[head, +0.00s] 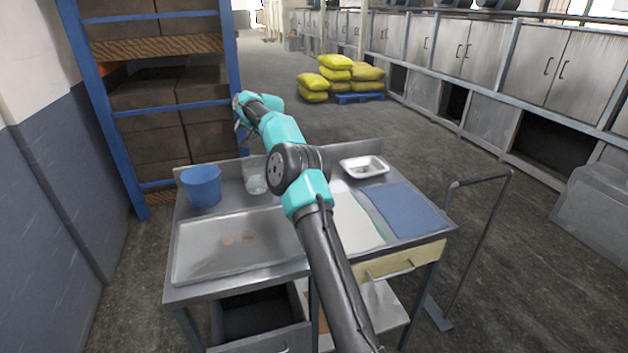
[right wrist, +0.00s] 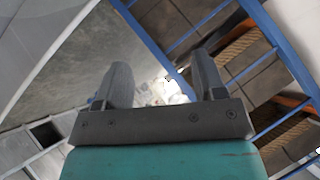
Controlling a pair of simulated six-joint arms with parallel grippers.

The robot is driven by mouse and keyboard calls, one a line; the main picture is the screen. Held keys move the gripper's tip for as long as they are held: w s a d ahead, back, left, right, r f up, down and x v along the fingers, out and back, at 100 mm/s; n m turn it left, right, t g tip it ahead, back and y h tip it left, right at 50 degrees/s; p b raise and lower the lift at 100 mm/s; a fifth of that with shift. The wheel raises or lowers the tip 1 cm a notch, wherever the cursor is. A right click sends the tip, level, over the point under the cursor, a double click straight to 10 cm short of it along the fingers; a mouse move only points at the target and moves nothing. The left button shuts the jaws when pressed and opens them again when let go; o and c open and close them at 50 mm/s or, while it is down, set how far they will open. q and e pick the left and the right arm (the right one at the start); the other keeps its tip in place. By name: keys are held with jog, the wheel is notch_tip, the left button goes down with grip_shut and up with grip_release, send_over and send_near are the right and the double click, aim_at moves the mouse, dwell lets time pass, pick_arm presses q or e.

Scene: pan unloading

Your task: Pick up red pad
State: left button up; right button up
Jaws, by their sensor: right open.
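I see no red pad in either view. My right arm reaches up across the middle of the work table in the head view. My right gripper (head: 238,112) is raised above and beyond the table's back edge, near the blue rack. In the right wrist view the two dark fingers of this gripper (right wrist: 163,75) stand apart with nothing between them, so it is open and empty. A blue pad (head: 405,208) lies flat at the right of the table. A pale pad or board (head: 355,222) lies beside it, partly hidden by my arm. My left gripper is not in view.
The metal table holds a shallow tray (head: 200,258) with small brownish pieces, a blue bucket (head: 201,187), a clear jar (head: 254,183) and a white dish (head: 352,172). A blue rack (head: 232,60) with brown boxes stands behind left. A metal rail (head: 490,235) stands at right.

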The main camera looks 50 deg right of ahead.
jog(key=s+d+f+n+g, duration=0.1)
jog(key=s+d+g, duration=0.3)
jog(key=s+d, duration=0.3)
jog(key=s+d+f+n+g, duration=0.1)
jog(key=s+d+g, duration=0.4)
jog(key=s, duration=0.9)
jog(key=d, duration=0.2)
jog(key=shift+s+d+f+n, duration=0.15)
jog(key=shift+d+f+n, duration=0.05)
jog(key=shift+d+n, duration=0.15)
jog(key=f, duration=0.4)
jog(key=w+f, duration=0.1)
jog(key=f, duration=0.3)
jog(key=d+f, duration=0.1)
jog(key=f, duration=0.3)
jog(key=shift+w, duration=0.3)
jog(key=shift+f, duration=0.15)
jog(key=f, duration=0.5)
jog(key=shift+w+d, duration=0.15)
jog(key=shift+d, duration=0.15)
